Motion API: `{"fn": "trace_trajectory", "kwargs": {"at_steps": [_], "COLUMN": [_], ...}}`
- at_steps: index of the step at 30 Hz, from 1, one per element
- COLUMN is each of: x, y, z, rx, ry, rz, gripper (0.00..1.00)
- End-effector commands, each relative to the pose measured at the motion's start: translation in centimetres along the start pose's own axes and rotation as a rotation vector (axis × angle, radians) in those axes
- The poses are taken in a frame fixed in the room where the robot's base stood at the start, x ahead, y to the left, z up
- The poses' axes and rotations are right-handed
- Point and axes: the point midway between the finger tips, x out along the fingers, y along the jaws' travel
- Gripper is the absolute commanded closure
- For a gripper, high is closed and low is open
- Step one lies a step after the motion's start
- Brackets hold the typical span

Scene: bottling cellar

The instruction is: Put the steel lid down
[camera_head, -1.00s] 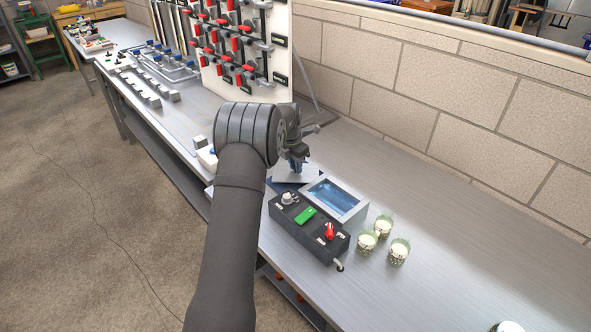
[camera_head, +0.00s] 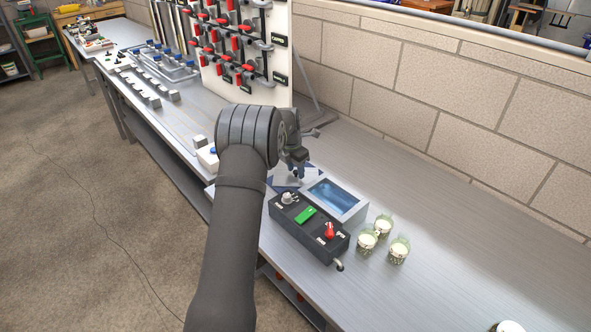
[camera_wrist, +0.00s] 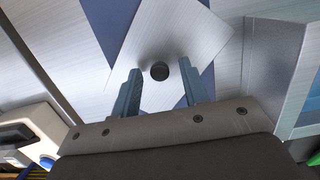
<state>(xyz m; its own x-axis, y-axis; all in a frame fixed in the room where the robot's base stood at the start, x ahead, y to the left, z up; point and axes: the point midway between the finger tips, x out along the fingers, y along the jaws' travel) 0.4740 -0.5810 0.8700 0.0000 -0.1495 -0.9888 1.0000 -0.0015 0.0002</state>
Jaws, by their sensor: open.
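The steel lid (camera_wrist: 190,30) is a flat, square metal plate with a small round black knob (camera_wrist: 159,72) at its middle. It lies over a blue mat (camera_wrist: 108,20), turned so that blue corners show around it. In the head view the lid (camera_head: 284,180) is behind the control box and partly hidden by my gripper (camera_head: 296,172). In the wrist view my gripper (camera_wrist: 160,68) is open, its two fingers on either side of the knob with a gap at each side. The lid appears to rest flat on the mat.
A steel-framed basin (camera_head: 345,213) with a blue inside stands right beside the mat. A black control box (camera_head: 310,243) with a green panel and red knob is in front. Several filled glass jars (camera_head: 367,241) stand to the right. The bench beyond them is mostly clear.

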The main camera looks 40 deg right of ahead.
Motion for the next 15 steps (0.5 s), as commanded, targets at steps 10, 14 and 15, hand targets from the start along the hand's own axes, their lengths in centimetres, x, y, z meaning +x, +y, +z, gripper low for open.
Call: {"fn": "trace_trajectory", "kwargs": {"at_steps": [10, 14, 15], "x": [-6.8, -9.3, -9.9], "y": [0.1, 0.1, 0.1], "z": [0.1, 0.0, 0.0], "rx": [-0.001, -0.001, -0.001], "ry": [-0.004, -0.002, -0.002], "rz": [0.004, 0.003, 0.002], "gripper": [0.59, 0.59, 0.59]}}
